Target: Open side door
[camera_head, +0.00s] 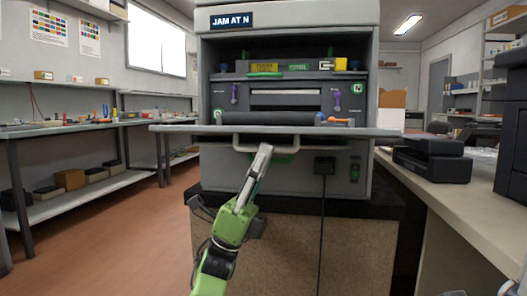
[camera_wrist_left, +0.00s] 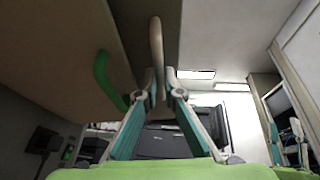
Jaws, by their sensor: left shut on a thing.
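The printer's wide door panel (camera_head: 345,131) is folded down and stands out nearly level, seen almost edge-on in the head view. A pale bar handle (camera_head: 284,150) hangs under its front edge. My left gripper (camera_head: 264,150) reaches up from below and is shut on this handle. In the left wrist view, the pale handle (camera_wrist_left: 156,45) runs up from between the fingertips (camera_wrist_left: 158,88), beside the large panel. Teal and white parts like my right gripper (camera_wrist_left: 288,142) show small at the right edge there; their opening is unclear.
Above the door, the open bay shows purple levers (camera_head: 337,99), green tabs and an orange-handled tool (camera_head: 336,121). A black plug and cable (camera_head: 324,166) hang below. A bench with a black device (camera_head: 432,158) stands right. The floor at left is clear.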

